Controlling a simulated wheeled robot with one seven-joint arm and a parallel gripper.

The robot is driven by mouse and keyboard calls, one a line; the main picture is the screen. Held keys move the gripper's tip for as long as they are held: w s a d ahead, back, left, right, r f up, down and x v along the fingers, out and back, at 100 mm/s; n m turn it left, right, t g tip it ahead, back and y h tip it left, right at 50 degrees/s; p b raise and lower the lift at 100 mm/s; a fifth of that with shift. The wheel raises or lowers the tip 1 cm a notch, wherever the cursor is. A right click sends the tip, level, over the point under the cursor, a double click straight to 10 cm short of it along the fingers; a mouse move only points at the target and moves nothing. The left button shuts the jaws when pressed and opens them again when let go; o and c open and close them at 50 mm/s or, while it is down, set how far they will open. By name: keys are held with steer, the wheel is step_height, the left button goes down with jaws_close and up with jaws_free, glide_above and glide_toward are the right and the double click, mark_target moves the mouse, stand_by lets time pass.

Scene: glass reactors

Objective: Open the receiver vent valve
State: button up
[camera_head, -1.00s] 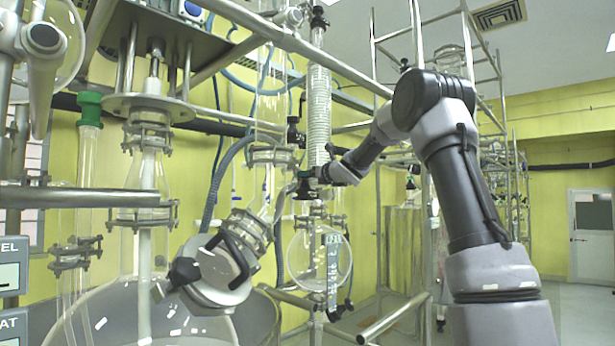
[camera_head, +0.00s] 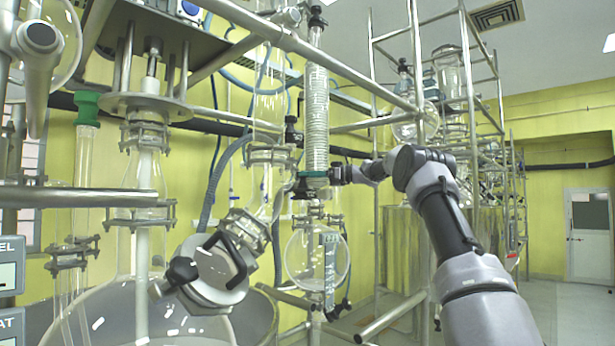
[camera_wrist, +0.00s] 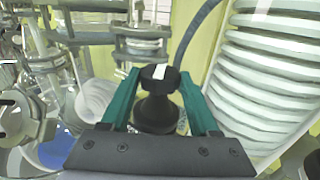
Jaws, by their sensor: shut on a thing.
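A black valve knob (camera_wrist: 157,112) with a white mark on top stands between the green fingers of my gripper (camera_wrist: 158,75) in the wrist view. The fingers are shut on it from both sides. In the head view my gripper (camera_head: 310,174) is beside the lower end of the coiled glass condenser (camera_head: 317,120), and the knob is too small to make out there. A round glass receiver (camera_head: 303,260) hangs below. The knob's lower part and stem are hidden by my gripper in the wrist view.
A jointed glass elbow with metal clamps (camera_head: 222,268) and a large round vessel (camera_head: 110,318) stand at the left. Steel frame pipes (camera_head: 285,42) cross above. A dark hose (camera_head: 216,185) hangs behind. Floor at the right (camera_head: 570,295) is clear.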

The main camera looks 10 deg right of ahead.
steer(key=shift+r+n+g+y, duration=0.1)
steer(key=shift+n+g+y, duration=0.2)
steer(key=shift+n+g, duration=0.3)
steer(key=o, duration=1.4)
steer(key=shift+m, duration=0.3)
